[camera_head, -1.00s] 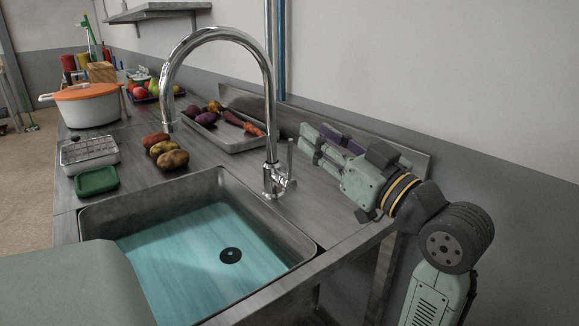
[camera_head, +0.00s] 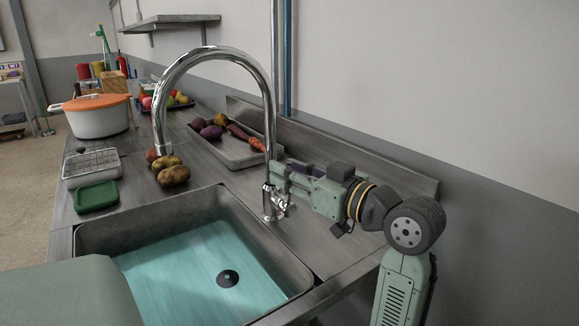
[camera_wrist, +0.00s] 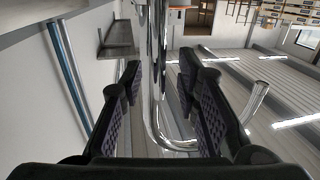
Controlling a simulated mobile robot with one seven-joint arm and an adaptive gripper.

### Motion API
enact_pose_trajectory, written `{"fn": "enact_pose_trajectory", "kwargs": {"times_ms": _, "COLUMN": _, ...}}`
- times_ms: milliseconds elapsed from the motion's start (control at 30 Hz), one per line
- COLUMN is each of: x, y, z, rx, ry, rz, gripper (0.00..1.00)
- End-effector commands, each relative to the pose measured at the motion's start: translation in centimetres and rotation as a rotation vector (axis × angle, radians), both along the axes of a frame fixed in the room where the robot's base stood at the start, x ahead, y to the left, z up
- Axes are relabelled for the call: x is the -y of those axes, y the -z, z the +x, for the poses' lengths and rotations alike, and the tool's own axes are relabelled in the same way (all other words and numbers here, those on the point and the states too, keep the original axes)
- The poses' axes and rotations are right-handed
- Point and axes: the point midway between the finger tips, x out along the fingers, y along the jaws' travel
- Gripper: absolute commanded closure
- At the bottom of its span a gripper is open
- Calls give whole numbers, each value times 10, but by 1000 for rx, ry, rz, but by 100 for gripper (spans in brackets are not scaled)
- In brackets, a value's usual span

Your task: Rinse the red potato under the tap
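The red potato (camera_head: 151,155) lies on the counter behind the sink, largely hidden by the tap's spout. A yellowish potato (camera_head: 166,161) and a brown potato (camera_head: 175,176) lie beside it. The tall chrome tap (camera_head: 205,50) stands at the sink's back right, its spout arching left. Its handle base (camera_head: 277,201) shows below my gripper (camera_head: 278,178), which covers the lever. In the wrist view, my gripper (camera_wrist: 160,74) is open, with its fingers apart and chrome tap piping (camera_wrist: 158,115) in the gap. Contact with the tap cannot be told. No potato is held.
The sink (camera_head: 165,215) has a bluish bottom with a dark drain (camera_head: 228,278). A green sponge (camera_head: 97,196), wire-topped tray (camera_head: 91,168) and orange-lidded pot (camera_head: 98,116) stand left. A metal vegetable tray (camera_head: 238,158) lies behind the tap. The wall bounds the right side.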

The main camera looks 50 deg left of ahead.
Motion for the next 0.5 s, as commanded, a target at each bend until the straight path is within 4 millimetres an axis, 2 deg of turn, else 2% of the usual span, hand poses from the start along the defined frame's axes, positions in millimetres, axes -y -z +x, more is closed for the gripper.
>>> {"fn": "enact_pose_trajectory", "kwargs": {"times_ms": 333, "x": -4, "y": 0, "z": 0, "rx": 0, "ry": 1, "rz": 0, "gripper": 71}}
{"fn": "enact_pose_trajectory", "kwargs": {"times_ms": 500, "x": -4, "y": 0, "z": 0, "rx": 0, "ry": 1, "rz": 0, "gripper": 83}}
